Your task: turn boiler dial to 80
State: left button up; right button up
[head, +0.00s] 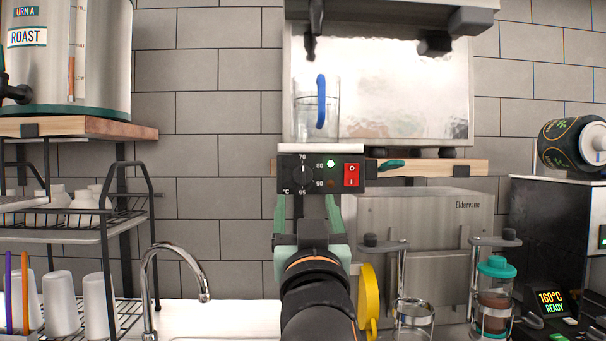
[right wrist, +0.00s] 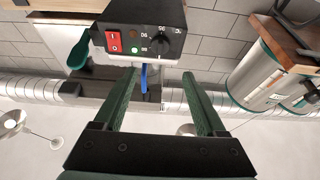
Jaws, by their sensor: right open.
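The black control box (head: 268,172) with the boiler dial (head: 302,174) is at the middle of the head view. The round black dial has 70, 80, 90 and 95 around it; its small mark seems to point up near 70, but is too small to be sure. My right gripper (head: 308,208) is open and empty just below the box, its green fingers apart. My left gripper is not in view.
A lit green lamp (head: 330,163) and a red rocker switch (head: 351,175) sit right of the dial. A clear container with a blue handle (head: 321,101) stands above the box. A yellow round object (head: 369,300) is beside my arm; a tap (head: 150,270) is left.

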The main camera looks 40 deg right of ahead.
aim_at(303, 173)
jog(key=p+x, duration=0.2)
jog(key=x, duration=0.7)
jog(key=shift+w+d+r, duration=0.1)
jog(key=shift+d+r, duration=0.1)
jog(key=shift+w+d+r, duration=0.1)
jog(key=shift+w+d, duration=0.2)
jog(key=shift+w, duration=0.1)
grip_shut()
